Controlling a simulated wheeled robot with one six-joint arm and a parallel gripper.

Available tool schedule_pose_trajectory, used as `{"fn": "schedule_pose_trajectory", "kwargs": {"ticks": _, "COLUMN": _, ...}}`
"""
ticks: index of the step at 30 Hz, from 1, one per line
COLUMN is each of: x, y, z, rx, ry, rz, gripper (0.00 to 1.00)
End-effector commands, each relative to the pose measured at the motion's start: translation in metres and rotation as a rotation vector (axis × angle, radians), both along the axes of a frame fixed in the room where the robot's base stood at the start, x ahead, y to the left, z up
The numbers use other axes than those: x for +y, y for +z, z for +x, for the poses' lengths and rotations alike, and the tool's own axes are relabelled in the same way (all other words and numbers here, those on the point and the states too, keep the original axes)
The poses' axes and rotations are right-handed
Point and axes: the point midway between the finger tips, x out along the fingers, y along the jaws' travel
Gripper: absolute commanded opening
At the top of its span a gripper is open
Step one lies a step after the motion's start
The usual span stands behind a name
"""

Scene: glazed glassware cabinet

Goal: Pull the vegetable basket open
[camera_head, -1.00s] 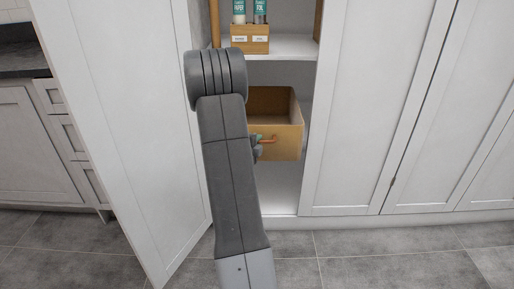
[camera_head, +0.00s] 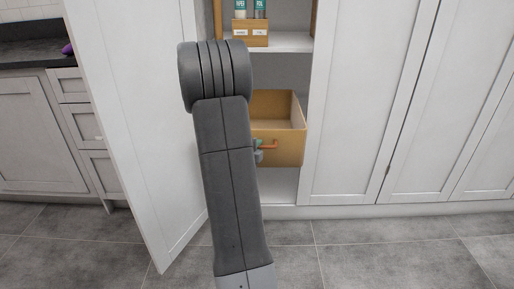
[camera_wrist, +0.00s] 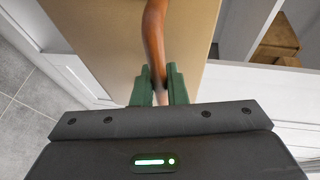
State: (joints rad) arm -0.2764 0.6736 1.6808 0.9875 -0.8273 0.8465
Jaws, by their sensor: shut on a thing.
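In the wrist view the basket front (camera_wrist: 105,25) fills the upper middle, and the curved handle (camera_wrist: 153,35) runs down between the green fingers. My gripper (camera_wrist: 159,83) is shut on the handle. In the head view my gripper (camera_head: 258,153) shows only in part, because my arm hides the rest and the basket's left side.
The open cabinet door (camera_head: 140,130) stands left of my arm. A shelf (camera_head: 290,42) above the basket holds a wooden box (camera_head: 250,33) with two cartons. Closed doors (camera_head: 360,100) are on the right. Grey tiled floor (camera_head: 350,245) in front is clear.

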Motion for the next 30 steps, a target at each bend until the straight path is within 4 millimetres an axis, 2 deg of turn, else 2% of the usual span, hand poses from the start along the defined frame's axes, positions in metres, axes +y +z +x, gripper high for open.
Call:
{"fn": "schedule_pose_trajectory", "kwargs": {"ticks": 2, "x": -0.001, "y": 0.0, "z": 0.0, "rx": 0.001, "ry": -0.001, "rz": 0.0, "gripper": 0.0}}
{"fn": "schedule_pose_trajectory", "kwargs": {"ticks": 3, "x": -0.001, "y": 0.0, "z": 0.0, "rx": 0.0, "ry": -0.001, "rz": 0.0, "gripper": 0.16}}
{"fn": "schedule_pose_trajectory", "kwargs": {"ticks": 6, "x": 0.0, "y": 0.0, "z": 0.0, "rx": 0.0, "ry": -0.001, "rz": 0.0, "gripper": 0.34}}
{"fn": "schedule_pose_trajectory", "kwargs": {"ticks": 14, "x": 0.0, "y": 0.0, "z": 0.0, "rx": 0.0, "ry": 0.0, "rz": 0.0, "gripper": 0.34}}
{"fn": "schedule_pose_trajectory", "kwargs": {"ticks": 19, "x": 0.006, "y": 0.003, "z": -0.011, "rx": 0.0, "ry": 0.002, "rz": 0.0, "gripper": 0.34}}
{"fn": "schedule_pose_trajectory", "kwargs": {"ticks": 23, "x": 0.016, "y": 0.009, "z": -0.033, "rx": 0.001, "ry": 0.004, "rz": -0.001, "gripper": 0.34}}
{"fn": "schedule_pose_trajectory", "kwargs": {"ticks": 30, "x": 0.037, "y": 0.02, "z": -0.084, "rx": 0.001, "ry": 0.005, "rz": -0.001, "gripper": 0.34}}
